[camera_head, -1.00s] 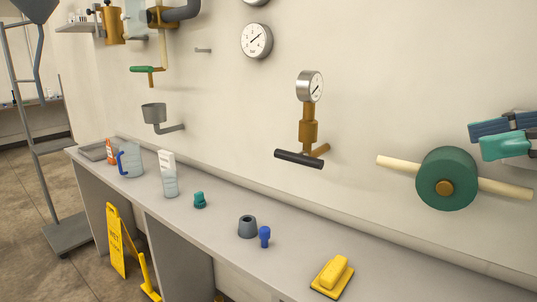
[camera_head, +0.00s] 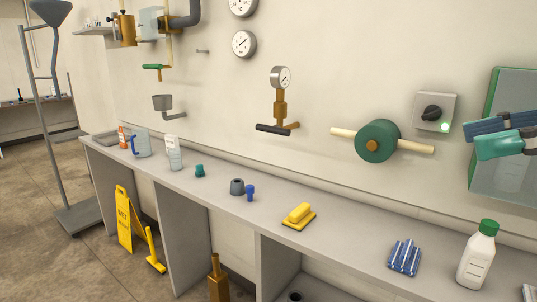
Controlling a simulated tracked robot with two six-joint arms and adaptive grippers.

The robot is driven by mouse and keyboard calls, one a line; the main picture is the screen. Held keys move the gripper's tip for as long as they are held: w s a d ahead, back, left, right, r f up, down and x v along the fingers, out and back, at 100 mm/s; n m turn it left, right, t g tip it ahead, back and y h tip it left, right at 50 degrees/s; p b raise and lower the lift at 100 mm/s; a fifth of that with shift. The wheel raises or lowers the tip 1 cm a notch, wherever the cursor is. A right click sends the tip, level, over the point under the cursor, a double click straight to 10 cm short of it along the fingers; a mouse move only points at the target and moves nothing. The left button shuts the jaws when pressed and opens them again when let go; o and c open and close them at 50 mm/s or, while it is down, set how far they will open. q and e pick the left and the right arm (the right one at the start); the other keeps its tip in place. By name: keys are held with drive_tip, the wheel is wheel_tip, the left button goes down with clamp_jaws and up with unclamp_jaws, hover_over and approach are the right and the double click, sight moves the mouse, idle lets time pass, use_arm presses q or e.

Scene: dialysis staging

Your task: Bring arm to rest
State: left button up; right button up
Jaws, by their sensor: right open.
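My right gripper (camera_head: 502,136) comes in at the right edge of the head view. Its blue and teal fingers stand apart with nothing between them. It is in front of the green-framed grey panel (camera_head: 500,180) on the wall, above the right part of the bench, and hides part of that panel. I cannot tell whether it touches the panel. My left gripper is not in view.
The grey bench (camera_head: 345,243) holds a white bottle with green cap (camera_head: 477,256), a striped cloth (camera_head: 404,257), a yellow scrubber (camera_head: 299,216) and small containers. A green wheel (camera_head: 377,141) and a knob box (camera_head: 434,112) are on the wall. A yellow wet-floor sign (camera_head: 124,218) stands on the floor.

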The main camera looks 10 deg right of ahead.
drive_tip(key=w+d+f+m+h+p, duration=0.2)
drive_tip(key=w+f+m, duration=0.5)
drive_tip(key=w+f, duration=0.9)
drive_tip(key=w+a+f+m+g+h+p, duration=0.1)
drive_tip(key=w+a+f+m, duration=0.15)
drive_tip(key=f, duration=0.85)
drive_tip(key=w+a+f+m+g+h, duration=0.1)
drive_tip(key=w+f+m, duration=0.15)
drive_tip(key=f, duration=0.75)
drive_tip(key=s+a+f+m+g+h+p, duration=0.1)
drive_tip(key=s+a+f+g, duration=0.2)
drive_tip(key=f, duration=0.7)
drive_tip(key=s+a+f+g+h+p, duration=0.1)
drive_tip(key=s+a+f, duration=0.25)
drive_tip(key=f, duration=0.75)
use_arm(q)
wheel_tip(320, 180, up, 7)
drive_tip(key=p, duration=0.2)
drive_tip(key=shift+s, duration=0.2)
use_arm(e)
drive_tip(key=s+a+f+g, duration=0.1)
drive_tip(key=s+a+f, duration=0.4)
drive_tip(key=s, duration=0.5)
drive_tip(key=s+a+f, duration=0.5)
drive_tip(key=s+a, duration=0.1)
drive_tip(key=s, duration=0.4)
drive_tip(key=shift+s+a+f+n+g+h, duration=0.2)
drive_tip(key=shift+s+n+g+h, duration=0.1)
drive_tip(key=shift+g+h, duration=0.1)
